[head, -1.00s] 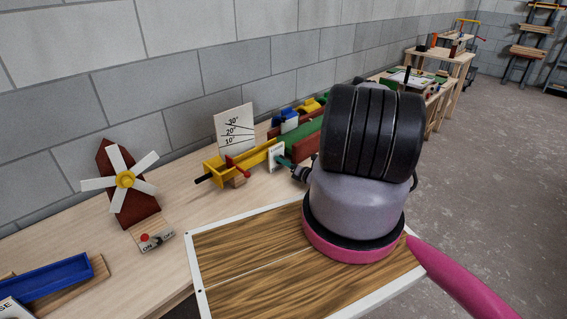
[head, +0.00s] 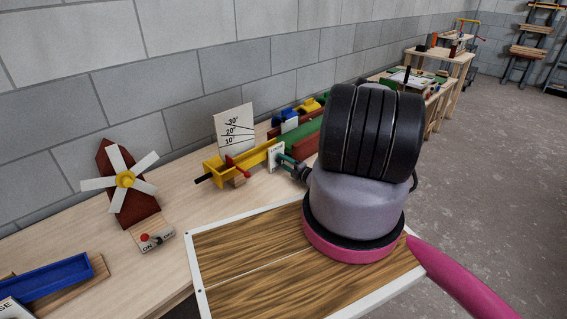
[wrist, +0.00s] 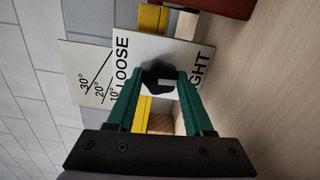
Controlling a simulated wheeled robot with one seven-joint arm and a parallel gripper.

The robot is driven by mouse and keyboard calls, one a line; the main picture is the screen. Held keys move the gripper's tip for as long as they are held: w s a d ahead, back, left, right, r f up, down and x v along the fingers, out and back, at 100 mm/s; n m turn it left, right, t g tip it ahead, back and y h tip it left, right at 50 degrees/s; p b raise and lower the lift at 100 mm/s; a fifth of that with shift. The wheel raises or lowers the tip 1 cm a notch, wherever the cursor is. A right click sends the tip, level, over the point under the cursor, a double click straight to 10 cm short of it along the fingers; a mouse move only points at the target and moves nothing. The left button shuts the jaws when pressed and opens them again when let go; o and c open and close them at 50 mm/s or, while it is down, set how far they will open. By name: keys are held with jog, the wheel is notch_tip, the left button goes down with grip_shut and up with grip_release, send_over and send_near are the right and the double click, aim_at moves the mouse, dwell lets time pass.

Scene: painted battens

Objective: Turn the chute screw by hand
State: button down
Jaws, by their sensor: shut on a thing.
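The chute screw is a black knob (wrist: 158,78) in front of a white plate lettered LOOSE and, partly covered, "GHT" (wrist: 190,57). My gripper (wrist: 160,80) has its green fingers shut on the knob, one on each side. In the head view my gripper (head: 284,160) reaches the small white plate (head: 274,158) beside the yellow chute (head: 213,168); the knob itself is hidden there. A white angle board (head: 234,128) marked 10°, 20° and 30° stands behind the chute.
A windmill (head: 125,182) with an ON/OFF switch block (head: 153,237) and a blue tray (head: 52,279) stand on the bench to the left. Coloured blocks lie behind my arm. The bench top (head: 195,205) in front of the chute is clear.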

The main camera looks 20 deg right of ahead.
jog(key=shift+s+f+m, duration=0.1)
jog(key=shift+m, duration=0.2)
dwell(0.4)
jog(key=shift+c, duration=1.4)
grip_release()
jog(key=v, duration=1)
jog(key=shift+s+d, duration=0.15)
jog(key=shift+s, duration=0.2)
